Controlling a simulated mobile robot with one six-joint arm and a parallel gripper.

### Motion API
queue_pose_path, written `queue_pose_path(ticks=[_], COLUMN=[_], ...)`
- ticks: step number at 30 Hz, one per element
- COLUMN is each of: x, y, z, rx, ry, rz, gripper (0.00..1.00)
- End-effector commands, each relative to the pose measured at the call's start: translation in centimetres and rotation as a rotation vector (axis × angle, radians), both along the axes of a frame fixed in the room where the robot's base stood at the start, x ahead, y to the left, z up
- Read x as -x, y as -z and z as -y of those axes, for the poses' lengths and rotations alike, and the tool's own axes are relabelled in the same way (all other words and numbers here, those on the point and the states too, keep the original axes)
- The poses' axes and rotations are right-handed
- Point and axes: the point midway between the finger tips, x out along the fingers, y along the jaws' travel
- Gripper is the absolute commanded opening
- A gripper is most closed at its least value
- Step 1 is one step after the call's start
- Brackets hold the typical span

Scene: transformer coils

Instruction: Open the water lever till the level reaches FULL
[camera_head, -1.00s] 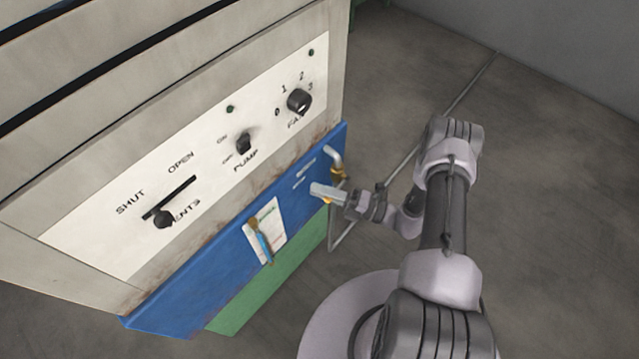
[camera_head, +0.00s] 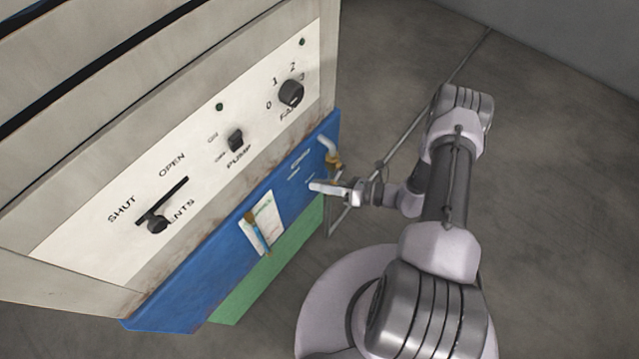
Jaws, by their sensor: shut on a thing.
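A brass water valve (camera_head: 333,160) with a pale bent pipe sits at the right end of the blue band on the cabinet. My gripper (camera_head: 318,186) is just below it, in front of the blue band, with its jaws shut on the water lever. The lever is mostly hidden by the fingers, and its exact angle cannot be told. A white card (camera_head: 270,215) with a thin blue gauge tube (camera_head: 260,240) and brass fitting is to the left of my gripper. Its marks and the water level are too small to read.
The white panel above carries the vents slider (camera_head: 157,222), the pump switch (camera_head: 236,141) and the fan knob (camera_head: 291,93). A thin pipe runs along the floor behind my arm. The floor at right is clear.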

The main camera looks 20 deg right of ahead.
Motion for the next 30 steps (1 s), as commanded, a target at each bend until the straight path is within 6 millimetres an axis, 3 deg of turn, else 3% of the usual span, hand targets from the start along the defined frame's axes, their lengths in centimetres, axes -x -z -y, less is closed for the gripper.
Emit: queue_pose_path(ticks=[23, 24, 26, 30], x=[-0.34, -0.34, -0.33, -0.33], y=[0.43, 0.43, 0.43, 0.44], z=[0.43, 0.42, 0.42, 0.42], rx=[0.071, 0.071, 0.071, 0.071], ry=[0.001, 0.001, 0.001, 0.001], rz=[0.052, 0.052, 0.053, 0.053], gripper=[0.00, 0.26, 0.37, 0.40])
